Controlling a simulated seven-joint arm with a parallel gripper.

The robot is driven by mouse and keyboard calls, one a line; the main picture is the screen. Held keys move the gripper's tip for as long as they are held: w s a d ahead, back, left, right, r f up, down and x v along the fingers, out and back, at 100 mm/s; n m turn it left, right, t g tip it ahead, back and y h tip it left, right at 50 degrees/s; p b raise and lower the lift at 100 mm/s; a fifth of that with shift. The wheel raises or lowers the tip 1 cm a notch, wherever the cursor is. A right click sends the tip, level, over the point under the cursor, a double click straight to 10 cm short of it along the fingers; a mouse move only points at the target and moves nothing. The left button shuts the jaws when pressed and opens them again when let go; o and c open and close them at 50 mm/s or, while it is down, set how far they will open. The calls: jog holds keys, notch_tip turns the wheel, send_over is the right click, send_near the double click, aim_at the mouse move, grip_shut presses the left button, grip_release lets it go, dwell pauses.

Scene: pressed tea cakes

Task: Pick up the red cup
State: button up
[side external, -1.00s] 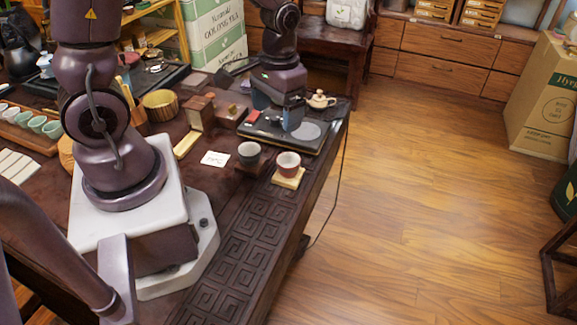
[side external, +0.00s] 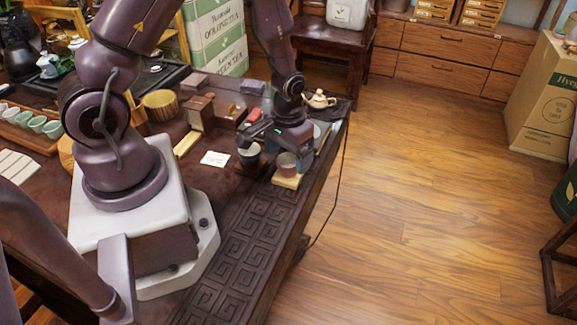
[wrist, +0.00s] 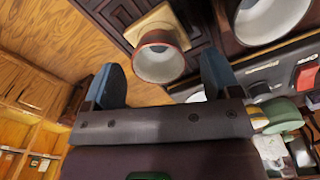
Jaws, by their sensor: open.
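The red cup (side external: 287,164) stands upright on a pale wooden coaster (side external: 286,183) near the table's right edge. In the wrist view the red cup (wrist: 160,60) shows its reddish rim and white inside, on its square coaster (wrist: 152,22). My gripper (side external: 288,155) is at the cup in the side view and partly covers it. In the wrist view my gripper (wrist: 163,68) is open, with a blue finger on each side of the cup's near rim. I cannot tell whether either finger touches the cup.
A dark cup (side external: 249,158) stands close to the left of the red cup; it also shows in the wrist view (wrist: 268,18). A white card (side external: 215,159) lies further left. A small teapot (side external: 319,99) stands behind. The carved table front (side external: 235,255) is clear.

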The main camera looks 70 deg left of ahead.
jog(key=shift+d+f, duration=0.1)
jog(key=shift+f, duration=1.3)
jog(key=c, duration=1)
jog(key=shift+r, duration=0.1)
